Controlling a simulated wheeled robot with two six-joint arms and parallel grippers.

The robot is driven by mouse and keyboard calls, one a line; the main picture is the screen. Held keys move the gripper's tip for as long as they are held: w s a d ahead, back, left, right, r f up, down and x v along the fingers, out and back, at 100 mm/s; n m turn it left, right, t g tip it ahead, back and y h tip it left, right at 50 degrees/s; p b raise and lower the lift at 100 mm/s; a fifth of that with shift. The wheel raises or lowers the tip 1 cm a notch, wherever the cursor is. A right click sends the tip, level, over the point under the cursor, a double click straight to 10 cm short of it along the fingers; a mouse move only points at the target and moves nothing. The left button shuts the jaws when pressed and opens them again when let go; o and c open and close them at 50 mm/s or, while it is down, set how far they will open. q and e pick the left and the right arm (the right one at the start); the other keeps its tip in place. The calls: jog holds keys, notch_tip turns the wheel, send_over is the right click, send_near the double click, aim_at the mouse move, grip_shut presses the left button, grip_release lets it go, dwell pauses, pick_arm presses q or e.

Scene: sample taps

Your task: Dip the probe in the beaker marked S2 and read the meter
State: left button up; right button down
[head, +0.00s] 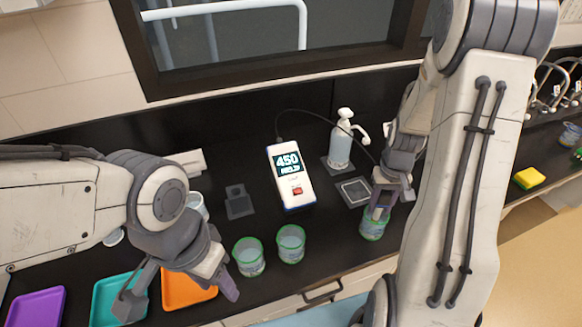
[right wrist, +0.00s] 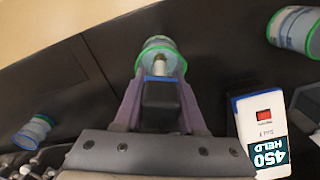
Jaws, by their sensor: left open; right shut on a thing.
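The white meter (head: 290,178) stands on the black counter, and its screen reads 450 with HELD below. It also shows in the right wrist view (right wrist: 262,128). My right gripper (head: 380,205) is shut on the dark probe (right wrist: 160,92), over a green-rimmed beaker (head: 373,228). In the right wrist view the probe's pale tip is inside the beaker's rim (right wrist: 146,52). Two more green-rimmed beakers (head: 248,258) (head: 291,245) stand side by side left of it. I cannot read any beaker's mark. My left gripper (head: 178,290) is open and empty above the trays.
Purple (head: 35,308), teal (head: 108,302) and orange (head: 186,292) trays lie at the front left. A pump bottle (head: 341,148) stands behind a square pad (head: 354,191). A black cable loops from the meter towards my right gripper. A yellow sponge (head: 529,178) lies at the right.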

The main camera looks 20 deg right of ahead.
aim_at(386, 192)
jog(key=shift+r+p, duration=3.4)
jog(key=shift+r, duration=0.8)
notch_tip(386, 192, up, 3)
jog(key=p, duration=0.3)
